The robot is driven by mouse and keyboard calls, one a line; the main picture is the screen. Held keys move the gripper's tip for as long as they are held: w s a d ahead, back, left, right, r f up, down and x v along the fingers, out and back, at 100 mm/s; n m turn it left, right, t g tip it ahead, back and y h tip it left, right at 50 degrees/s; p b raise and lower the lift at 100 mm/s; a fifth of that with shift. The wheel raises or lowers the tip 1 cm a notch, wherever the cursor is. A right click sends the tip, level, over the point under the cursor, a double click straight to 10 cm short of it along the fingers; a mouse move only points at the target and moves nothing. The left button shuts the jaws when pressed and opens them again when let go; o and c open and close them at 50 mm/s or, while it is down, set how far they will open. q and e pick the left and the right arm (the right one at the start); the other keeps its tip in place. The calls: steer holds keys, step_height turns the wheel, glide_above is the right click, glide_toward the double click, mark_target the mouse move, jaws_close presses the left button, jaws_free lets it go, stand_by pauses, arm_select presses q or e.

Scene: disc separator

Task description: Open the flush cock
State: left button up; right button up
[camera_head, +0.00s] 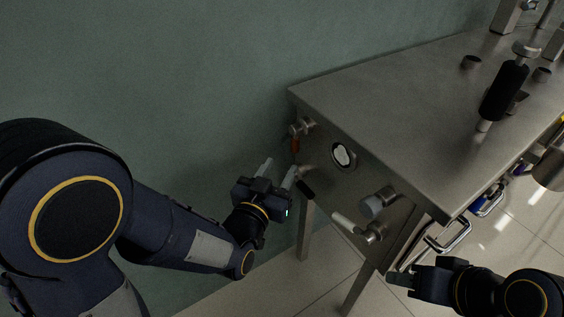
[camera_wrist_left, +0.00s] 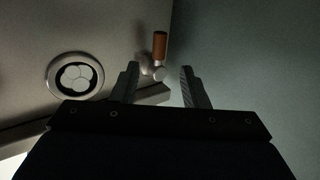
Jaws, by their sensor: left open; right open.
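Several small cocks sit on the end face of the steel cabinet (camera_head: 400,100). One has an orange handle (camera_head: 295,144) near the far corner; one has a black handle (camera_head: 306,188) below it; one has a white handle (camera_head: 345,223) nearer me. I cannot tell from labels which is the flush cock. My left gripper (camera_head: 277,170) is open and empty, just left of the black and orange handles. In the left wrist view the orange handle (camera_wrist_left: 160,45) points up, beyond and between the open fingertips (camera_wrist_left: 160,70). My right gripper (camera_head: 400,273) is open and empty below the cabinet's front corner.
A round window (camera_head: 343,155) and a grey knob (camera_head: 373,206) are on the same face. A metal bar handle (camera_head: 450,238) sticks out near my right gripper. A black-handled tool (camera_head: 504,91) stands on the cabinet top. The green wall (camera_head: 150,80) is close behind my left gripper.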

mark_target(294, 146)
arm_select(q)
steer(key=b+x, duration=0.1)
steer(key=x, duration=0.6)
steer(key=shift+w+d+r, duration=0.15)
steer(key=shift+w, duration=0.15)
steer(key=shift+c, duration=0.2)
jaws_close()
